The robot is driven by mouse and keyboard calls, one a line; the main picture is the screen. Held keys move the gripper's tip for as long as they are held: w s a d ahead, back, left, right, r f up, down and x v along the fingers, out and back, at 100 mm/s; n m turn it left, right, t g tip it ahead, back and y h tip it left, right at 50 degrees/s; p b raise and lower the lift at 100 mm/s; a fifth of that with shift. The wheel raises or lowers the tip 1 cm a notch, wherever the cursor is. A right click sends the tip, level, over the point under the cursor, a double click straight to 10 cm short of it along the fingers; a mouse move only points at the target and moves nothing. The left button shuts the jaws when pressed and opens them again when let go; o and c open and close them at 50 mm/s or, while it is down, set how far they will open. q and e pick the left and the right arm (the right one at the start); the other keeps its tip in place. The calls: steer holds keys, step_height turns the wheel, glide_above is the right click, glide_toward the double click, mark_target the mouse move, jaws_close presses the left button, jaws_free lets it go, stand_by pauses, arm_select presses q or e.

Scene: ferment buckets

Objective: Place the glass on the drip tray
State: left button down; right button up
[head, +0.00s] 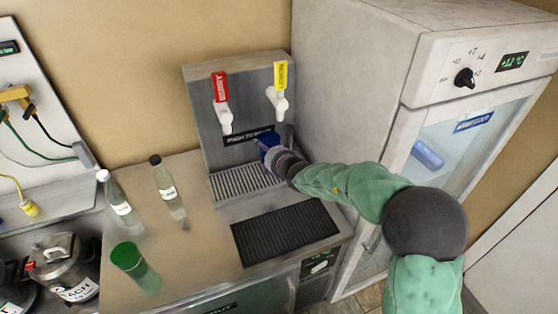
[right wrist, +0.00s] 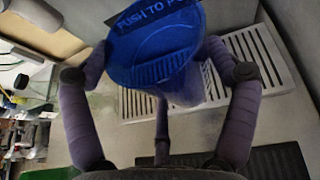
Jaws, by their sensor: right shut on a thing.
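A blue glass (head: 267,140) with a clear body is held in my right gripper (head: 277,155), in front of the dispenser, under the yellow-labelled tap. In the right wrist view the glass shows its round blue end (right wrist: 155,48) between the two fingers of the gripper (right wrist: 157,62), and its clear side overlaps the slatted drip tray. The drip tray (head: 236,181) lies at the dispenser's foot; it is also in the right wrist view (right wrist: 268,62). The glass is over the tray's right part; whether it touches is unclear. My left gripper is not in view.
The grey dispenser (head: 203,133) has a red-labelled tap (head: 223,116) and a yellow-labelled tap (head: 278,102). A black ribbed mat (head: 285,233) lies in front. A green glass (head: 128,256) and two bottles (head: 117,200) (head: 168,189) stand left. A fridge (head: 345,85) stands close on the right.

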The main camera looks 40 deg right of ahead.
steer(key=d, duration=0.1)
steer(key=w+d+f, duration=0.2)
steer(key=d, duration=0.1)
steer(key=shift+w+d+f+b, duration=0.1)
steer(key=shift+w+b, duration=0.1)
steer(key=shift+b, duration=0.15)
steer(key=shift+w+d+f+b, duration=0.4)
steer(key=shift+d+f, duration=0.35)
steer(key=shift+f, duration=0.75)
steer(key=shift+w+d+f+b, duration=0.25)
steer(key=shift+w+d+f, duration=0.35)
steer(key=shift+f, duration=0.9)
steer(key=shift+w+d+f+b, duration=0.3)
steer(key=shift+d+f, duration=0.6)
steer(key=shift+f, duration=0.6)
steer(key=shift+f, duration=0.1)
steer(key=o, duration=1.4)
steer(key=shift+c, duration=0.2)
